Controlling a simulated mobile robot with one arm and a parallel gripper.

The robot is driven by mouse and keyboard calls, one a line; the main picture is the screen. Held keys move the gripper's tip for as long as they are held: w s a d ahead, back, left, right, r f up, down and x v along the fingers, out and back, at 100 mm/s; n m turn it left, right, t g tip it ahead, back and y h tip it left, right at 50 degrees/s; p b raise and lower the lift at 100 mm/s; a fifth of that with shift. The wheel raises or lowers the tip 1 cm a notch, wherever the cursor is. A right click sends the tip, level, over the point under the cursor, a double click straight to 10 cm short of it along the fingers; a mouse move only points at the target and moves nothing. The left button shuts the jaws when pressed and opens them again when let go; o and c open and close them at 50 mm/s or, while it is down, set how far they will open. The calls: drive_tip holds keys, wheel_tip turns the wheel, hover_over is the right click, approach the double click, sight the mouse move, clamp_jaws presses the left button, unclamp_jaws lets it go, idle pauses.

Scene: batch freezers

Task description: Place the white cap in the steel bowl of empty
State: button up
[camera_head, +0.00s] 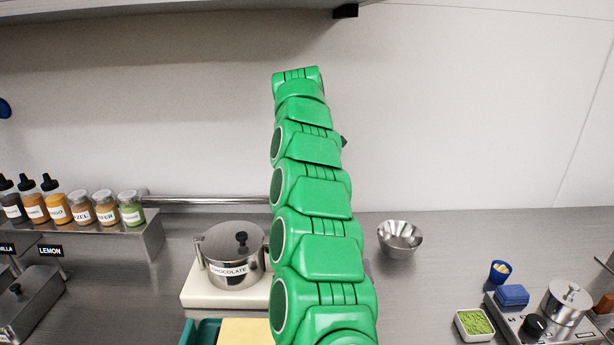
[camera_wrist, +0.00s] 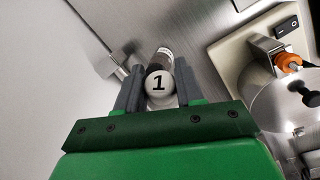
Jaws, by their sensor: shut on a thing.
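The white cap (camera_wrist: 158,84), marked "1", sits between the two fingers of my gripper (camera_wrist: 160,92) in the wrist view. The gripper is shut on it. A clear cylindrical piece with a dark brownish band (camera_wrist: 161,60) shows just beyond the cap; I cannot tell whether they are joined. In the head view my green arm hides the gripper and the cap. The steel bowl (camera_head: 400,236) stands upright on the counter, right of my arm, and looks empty. It is not seen in the wrist view.
A chocolate pot (camera_head: 232,257) on a pale base stands left of my arm. Bottles and jars line a steel shelf (camera_head: 152,238) at left. At right are a green-filled dish (camera_head: 474,325), a blue cup (camera_head: 499,272) and a lidded steel pot (camera_head: 566,303). Counter around the bowl is clear.

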drive_tip(key=d+f+m+t+y, duration=0.1)
drive_tip(key=d+m, duration=0.6)
drive_tip(key=d, duration=0.7)
drive_tip(key=shift+s+d+f+t, duration=0.25)
drive_tip(key=shift+s+d+t, duration=0.05)
drive_tip(key=shift+s+d, duration=0.1)
drive_tip(key=d+m, duration=0.1)
drive_tip(key=d, duration=0.2)
drive_tip(key=s+d+f+m+t, duration=0.1)
drive_tip(key=d+m, duration=0.1)
drive_tip(key=d, duration=0.2)
drive_tip(key=s+d+f+m, duration=0.1)
drive_tip(key=d+m, duration=0.1)
drive_tip(key=d, duration=0.1)
drive_tip(key=shift+s+d+f+t+h, duration=0.1)
drive_tip(key=shift+s+d+t+h, duration=0.2)
drive_tip(key=shift+h, duration=0.1)
approach(401, 236)
drive_tip(key=shift+m, duration=0.3)
drive_tip(key=shift+s+a+f, duration=0.15)
drive_tip(key=shift+s+f, duration=0.25)
drive_tip(key=shift+f, duration=0.45)
drive_tip(key=shift+s+a+f, duration=0.15)
drive_tip(key=shift+s+f, duration=0.25)
drive_tip(key=shift+f, duration=0.4)
drive_tip(key=shift+s+a+f, duration=0.15)
drive_tip(key=shift+s+f, duration=0.25)
drive_tip(key=shift+f, duration=0.45)
drive_tip(key=o, duration=1.1)
drive_tip(key=shift+r, duration=0.15)
